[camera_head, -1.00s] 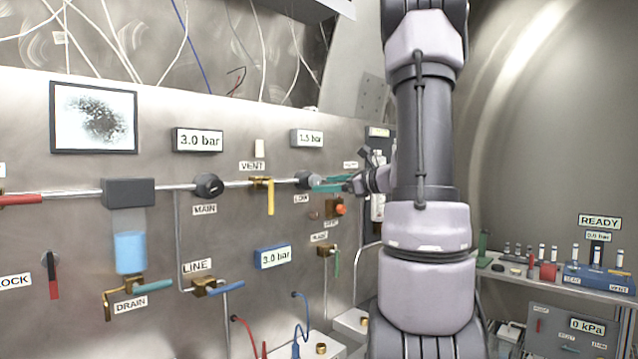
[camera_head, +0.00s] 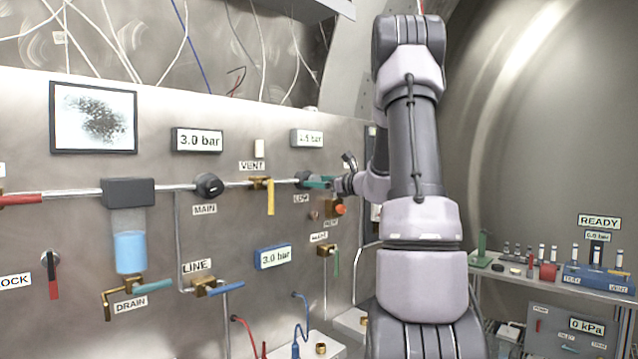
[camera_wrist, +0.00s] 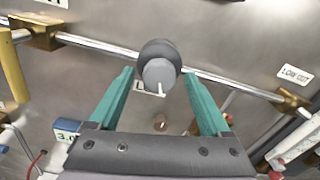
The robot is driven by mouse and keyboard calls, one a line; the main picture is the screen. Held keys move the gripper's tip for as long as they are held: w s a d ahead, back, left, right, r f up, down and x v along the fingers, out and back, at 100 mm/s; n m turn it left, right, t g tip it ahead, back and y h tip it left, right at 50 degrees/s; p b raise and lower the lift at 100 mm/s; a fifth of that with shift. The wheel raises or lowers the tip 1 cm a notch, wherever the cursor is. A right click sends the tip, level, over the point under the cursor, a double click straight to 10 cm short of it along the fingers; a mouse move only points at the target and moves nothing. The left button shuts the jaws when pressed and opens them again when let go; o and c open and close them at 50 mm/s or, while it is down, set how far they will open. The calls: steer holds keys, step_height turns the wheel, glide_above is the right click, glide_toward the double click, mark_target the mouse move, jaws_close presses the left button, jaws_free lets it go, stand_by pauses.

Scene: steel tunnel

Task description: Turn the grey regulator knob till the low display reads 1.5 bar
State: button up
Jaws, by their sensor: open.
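The grey low regulator knob (camera_wrist: 160,72) is on the steel pipe in the wrist view, round, with a white mark on its front pointing down. It also shows in the head view (camera_head: 302,178), partly covered by my gripper. My gripper (camera_wrist: 158,76) is open, with one green finger on each side of the knob and a small gap showing on both sides. I cannot tell how deep the fingertips reach around it. The low display (camera_head: 307,138) hangs above the knob; it seems to read about 1.5 bar, but the digits are blurred.
The yellow VENT lever (camera_head: 270,195) and black MAIN knob (camera_head: 208,186) sit left on the same pipe. The main display (camera_head: 198,140) reads 3.0 bar. An orange button (camera_head: 339,209) and a green-handled valve (camera_head: 330,252) lie below my gripper. A bench (camera_head: 520,276) stands right.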

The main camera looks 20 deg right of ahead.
steer(key=shift+w, duration=0.1)
steer(key=shift+a, duration=0.1)
jaws_close()
steer(key=shift+n, duration=0.3)
jaws_free()
steer(key=v, duration=1)
steer(key=shift+s, duration=0.4)
